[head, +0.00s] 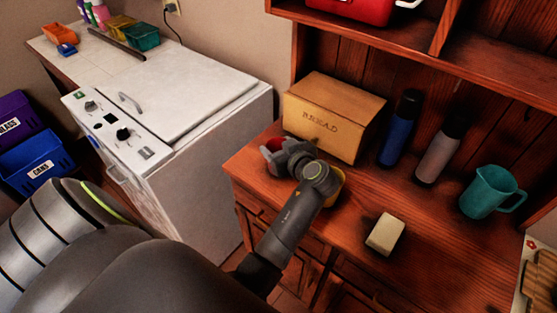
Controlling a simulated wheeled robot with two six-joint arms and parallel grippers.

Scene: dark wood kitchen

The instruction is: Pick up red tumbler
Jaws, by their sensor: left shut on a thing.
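My left gripper (284,156) is above the left end of the wooden counter, in front of the bread box. It is shut on the red tumbler (274,144), of which only a small red part shows. The gripper and wrist hide most of the tumbler, so I cannot tell whether it touches the counter. My right gripper is out of view.
The bread box (330,116) stands close behind the gripper. A yellow item (338,184) is partly hidden behind my wrist. A blue bottle (399,132), grey bottle (439,150), teal jug (487,190) and cream block (386,234) stand to the right. A white appliance (190,80) is left.

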